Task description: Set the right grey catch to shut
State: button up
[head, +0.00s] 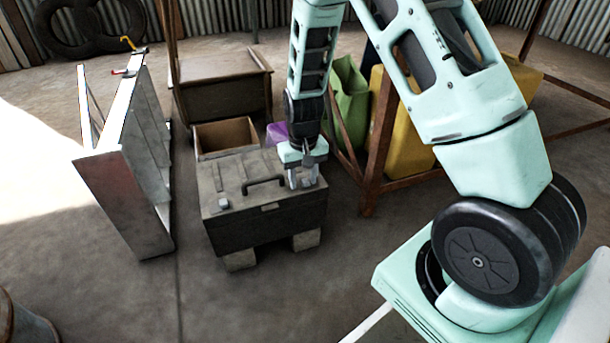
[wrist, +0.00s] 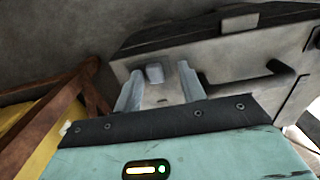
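A dark grey case (head: 235,229) stands on blocks on the floor in the head view. My gripper (head: 302,185) hangs over the right part of its top, pointing down. In the wrist view, the right grey catch (wrist: 154,73) is a small light grey block on the case's surface (wrist: 220,65). It shows between the two fingers of my open gripper (wrist: 160,88), and I see no clear contact. In the head view my gripper hides most of this catch. The other grey catch (head: 223,203) sits at the left of the case top.
A black carry handle (head: 263,184) stands up from the case, left of my gripper in the head view. An open wooden box (head: 226,136) is behind it. A metal shelf unit (head: 124,172) stands left, and a rusty frame post (head: 378,150) stands close on the right.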

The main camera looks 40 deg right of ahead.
aim_at(303, 181)
jog(key=shift+r, duration=0.1)
notch_tip(303, 181, up, 17)
jog(key=p, duration=1)
jog(key=shift+r, duration=0.15)
jog(key=s+a+r+n+y+p, duration=0.1)
jog(key=s+a+r+n+p, duration=0.15)
jog(key=s+a+r, duration=0.45)
jog(key=s+a+r+n+p, duration=0.1)
jog(key=s+a+r+n, duration=0.25)
jog(key=a, duration=0.65)
jog(key=s+a+r+n+p, duration=0.1)
jog(key=s+a+r+n, duration=0.2)
jog(key=s, duration=0.5)
jog(key=s+a+r+n+p, duration=0.1)
jog(key=s+a+r+n, duration=0.15)
jog(key=s, duration=0.45)
notch_tip(303, 181, up, 38)
jog(key=p, duration=3.7)
jog(key=shift+w+r+m+p, duration=0.15)
jog(key=shift+r+m+p, duration=0.05)
jog(key=shift+m+p, duration=0.2)
